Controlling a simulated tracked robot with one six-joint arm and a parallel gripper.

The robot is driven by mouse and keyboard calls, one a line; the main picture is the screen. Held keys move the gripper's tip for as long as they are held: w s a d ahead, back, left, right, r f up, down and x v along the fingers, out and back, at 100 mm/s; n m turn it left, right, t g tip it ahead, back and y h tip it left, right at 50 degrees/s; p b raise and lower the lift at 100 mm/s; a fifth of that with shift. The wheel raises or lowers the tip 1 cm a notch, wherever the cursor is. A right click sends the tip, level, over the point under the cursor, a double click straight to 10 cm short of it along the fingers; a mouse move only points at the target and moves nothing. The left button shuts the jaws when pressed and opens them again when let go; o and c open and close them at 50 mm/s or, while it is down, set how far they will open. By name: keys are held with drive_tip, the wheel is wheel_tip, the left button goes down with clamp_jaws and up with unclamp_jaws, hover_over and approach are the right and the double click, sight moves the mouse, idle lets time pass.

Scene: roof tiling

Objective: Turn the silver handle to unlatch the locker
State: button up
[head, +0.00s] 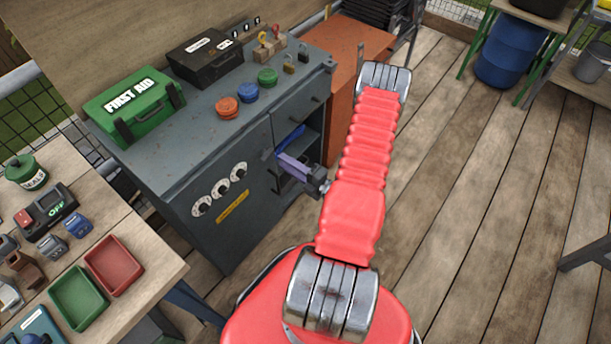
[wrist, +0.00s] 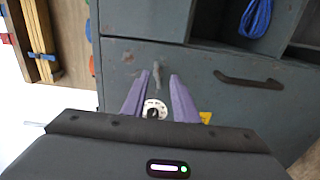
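The grey locker (head: 240,230) has a front with several white dials and a yellow label (head: 232,207). In the wrist view, a small silver handle (wrist: 161,84) stands on the grey locker front (wrist: 130,62). My gripper (wrist: 160,75) is open, its two purple fingers apart, with the handle showing in the gap near their tips. I cannot tell whether either finger touches it. In the head view, my gripper (head: 281,158) is at the locker's front beside an open shelf, and the silver handle cannot be made out.
A dark bar handle (wrist: 248,80) is on the front, near a shelf with a blue coil (wrist: 255,17). A green first aid box (head: 135,105) and a black case (head: 205,55) stand on top.

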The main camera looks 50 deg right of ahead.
sight(269, 155)
drive_tip(key=s, duration=0.7)
drive_tip(key=shift+s, duration=0.4)
drive_tip(key=shift+o, duration=0.5)
drive_tip(key=o, duration=0.3)
drive_tip(key=shift+a+n, duration=0.1)
drive_tip(key=shift+n, duration=0.2)
drive_tip(key=o, duration=0.5)
drive_tip(key=n, duration=0.3)
drive_tip(key=shift+a, duration=0.15)
drive_tip(key=shift+c, duration=0.2)
drive_tip(key=shift+o, duration=0.4)
drive_tip(key=n, duration=0.5)
drive_tip(key=shift+a+r, duration=0.15)
drive_tip(key=shift+a, duration=0.05)
drive_tip(key=n, duration=1.2)
drive_tip(key=shift+s+a+r, duration=0.1)
drive_tip(key=shift+a, duration=0.05)
drive_tip(key=shift+w+a, duration=0.2)
drive_tip(key=shift+w, duration=6.7)
